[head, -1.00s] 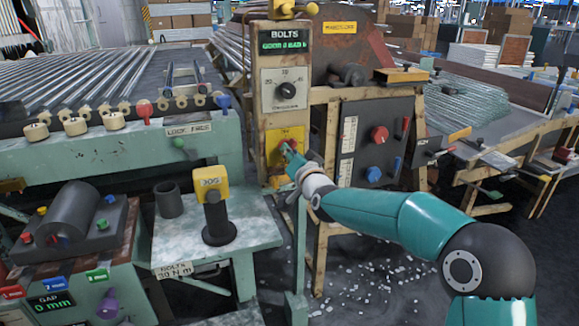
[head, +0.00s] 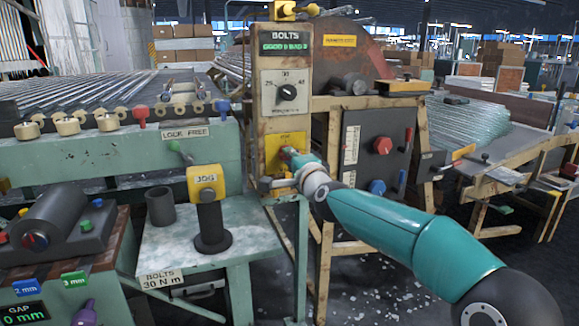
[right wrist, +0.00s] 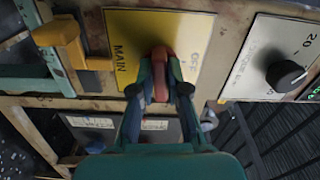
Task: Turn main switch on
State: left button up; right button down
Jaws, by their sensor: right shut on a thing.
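The main switch is a red handle (right wrist: 161,68) on a yellow plate (right wrist: 190,35) marked MAIN and OFF in the right wrist view. In the head view the yellow plate (head: 293,139) sits low on the tan upright panel, under the dial. My right gripper (right wrist: 160,88) is shut on the red handle, one finger on each side. In the head view my right gripper (head: 287,157) is at the plate and covers most of the handle. The handle lies across the plate between the two words; an ON mark is not readable. My left gripper is not in view.
A black dial (head: 286,92) sits above the switch; it also shows in the right wrist view (right wrist: 285,74). A yellow JOG box (head: 206,182) stands on the green bench to the left. A dark panel with red and blue knobs (head: 377,187) is to the right.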

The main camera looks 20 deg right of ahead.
jog(key=shift+d+f+m, duration=0.2)
jog(key=shift+m, duration=0.3)
jog(key=c, duration=1.2)
grip_release()
jog(key=shift+o, duration=0.2)
jog(key=shift+r, duration=0.1)
jog(key=s, duration=1.2)
jog(key=shift+d, duration=0.2)
